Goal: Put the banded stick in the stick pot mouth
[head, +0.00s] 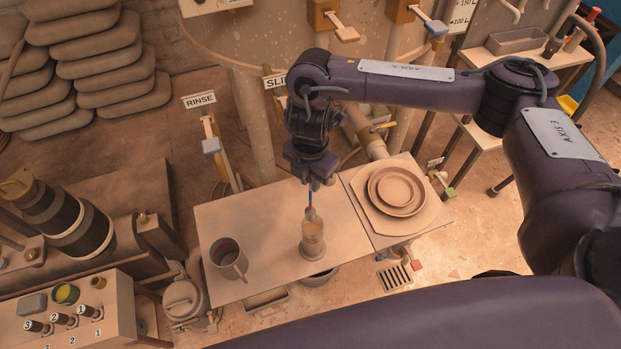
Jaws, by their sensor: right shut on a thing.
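The banded stick (310,199) is thin and upright, with blue and red bands. My right gripper (311,184) points down and is shut on its upper end. The stick pot (313,240), a small tan cylinder, stands on the pale table directly below. The stick's lower end is at the pot mouth (311,217) in the head view; I cannot tell whether it is inside or just above it. My left gripper is out of view.
A grey mug (229,259) stands on the table (265,222) left of the pot. Stacked round plates (397,190) lie on a board at the right. A control box (65,312) is at lower left. The RINSE valve (211,146) stands behind the table.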

